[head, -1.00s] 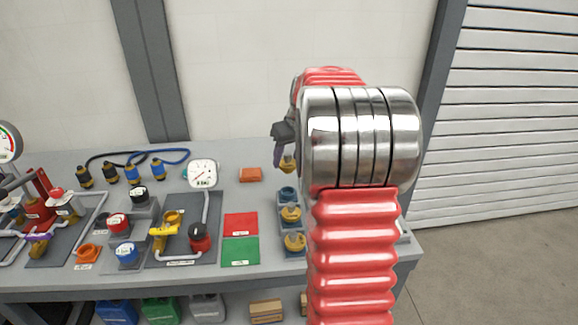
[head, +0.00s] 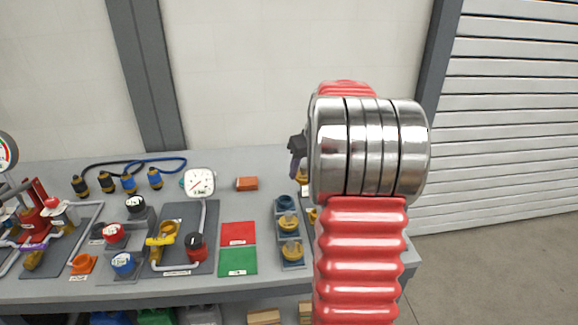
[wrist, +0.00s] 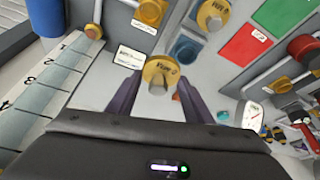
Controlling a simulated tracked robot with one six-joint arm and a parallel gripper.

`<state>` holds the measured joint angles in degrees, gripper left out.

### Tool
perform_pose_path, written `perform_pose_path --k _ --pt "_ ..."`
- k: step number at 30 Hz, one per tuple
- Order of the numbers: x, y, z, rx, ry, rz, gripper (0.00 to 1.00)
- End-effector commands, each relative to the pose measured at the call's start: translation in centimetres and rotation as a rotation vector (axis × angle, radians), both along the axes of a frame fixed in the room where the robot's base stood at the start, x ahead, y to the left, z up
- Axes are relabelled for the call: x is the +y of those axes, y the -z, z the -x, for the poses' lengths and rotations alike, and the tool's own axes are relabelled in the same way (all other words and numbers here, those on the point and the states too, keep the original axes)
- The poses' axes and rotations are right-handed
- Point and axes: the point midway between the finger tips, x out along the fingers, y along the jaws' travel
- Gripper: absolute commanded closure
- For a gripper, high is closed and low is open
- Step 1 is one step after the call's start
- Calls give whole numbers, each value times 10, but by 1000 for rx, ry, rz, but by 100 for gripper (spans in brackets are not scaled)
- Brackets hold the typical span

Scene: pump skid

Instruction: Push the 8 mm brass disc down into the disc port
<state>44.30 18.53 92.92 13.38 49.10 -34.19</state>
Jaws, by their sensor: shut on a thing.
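My gripper (wrist: 158,100) has two dark purple fingers, shut on a brass disc with a knob (wrist: 160,74), which I take as the 8 mm disc; its small label is blurred. In the head view my gripper (head: 298,160) is partly hidden behind my red arm. The held brass piece (head: 302,177) shows just below it, above the back right of the bench. I cannot make out the disc port; the held disc covers what lies under it. Whether the disc touches anything below, I cannot tell.
Another brass piece (wrist: 150,12) stands near a numbered strip (wrist: 52,90). Red (head: 239,233) and green (head: 238,262) pads lie left of the tray. A gauge (head: 200,183) stands farther left.

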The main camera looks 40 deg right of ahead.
Motion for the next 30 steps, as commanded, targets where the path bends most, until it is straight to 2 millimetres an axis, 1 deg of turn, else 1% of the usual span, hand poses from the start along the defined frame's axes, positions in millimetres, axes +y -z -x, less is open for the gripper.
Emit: perform_pose_path --k 1,4,11,14,21,25,30 --pt "-10 6 12 1 4 -2 81" --pt "-23 16 28 1 -26 -1 81" --pt "-35 32 49 1 -163 -1 81" --pt "-34 35 53 1 -247 -1 81" --pt "-24 36 49 0 -441 1 81" --pt "-23 35 49 -1 -482 0 81" --pt "-23 35 49 -1 -488 1 81"
